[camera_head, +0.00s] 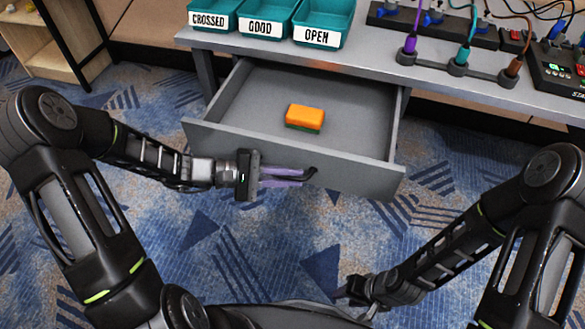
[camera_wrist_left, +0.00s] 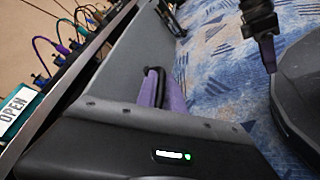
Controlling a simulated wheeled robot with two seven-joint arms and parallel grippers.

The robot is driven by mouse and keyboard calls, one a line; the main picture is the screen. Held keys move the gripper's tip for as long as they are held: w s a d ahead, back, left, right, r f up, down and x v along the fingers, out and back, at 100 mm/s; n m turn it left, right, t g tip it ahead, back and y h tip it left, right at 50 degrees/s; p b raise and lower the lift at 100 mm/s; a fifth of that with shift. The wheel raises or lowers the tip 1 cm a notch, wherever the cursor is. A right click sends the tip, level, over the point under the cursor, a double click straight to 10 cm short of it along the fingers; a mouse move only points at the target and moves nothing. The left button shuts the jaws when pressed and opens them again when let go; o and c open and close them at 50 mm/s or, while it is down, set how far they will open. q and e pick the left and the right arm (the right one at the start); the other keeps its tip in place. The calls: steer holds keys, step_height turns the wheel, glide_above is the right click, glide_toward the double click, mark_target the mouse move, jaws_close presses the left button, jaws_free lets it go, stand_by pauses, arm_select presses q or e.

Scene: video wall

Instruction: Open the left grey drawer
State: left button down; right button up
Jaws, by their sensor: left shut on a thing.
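The grey drawer (camera_head: 345,171) is pulled well out from under the table in the head view. An orange and green sponge (camera_head: 305,117) lies inside it. My left gripper (camera_head: 306,176) is at the drawer's front face, its purple fingers shut on the dark handle (camera_head: 311,172). In the left wrist view the purple fingers (camera_wrist_left: 158,92) close around the black handle (camera_wrist_left: 153,78) against the grey drawer front (camera_wrist_left: 118,75). My right gripper (camera_head: 345,293) hangs low over the carpet, away from the drawer; its fingers are small and dark there.
Teal bins labelled CROSSED (camera_head: 213,16), GOOD (camera_head: 265,18) and OPEN (camera_head: 322,24) stand on the grey table (camera_head: 372,62). Cables in purple, teal and brown plug into a black strip (camera_head: 480,72) at right. A wooden shelf (camera_head: 55,62) stands at left. The blue patterned carpet is clear.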

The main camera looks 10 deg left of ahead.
arm_select(q)
steer(key=shift+s+a+f, duration=0.1)
steer(key=shift+s+f, duration=0.1)
steer(key=shift+s, duration=0.5)
steer(key=c, duration=1.8)
jaws_free()
steer(key=shift+w, duration=0.1)
steer(key=shift+a+r, duration=0.1)
steer(key=p+v, duration=0.1)
steer(key=v, duration=0.6)
steer(key=shift+a, duration=0.25)
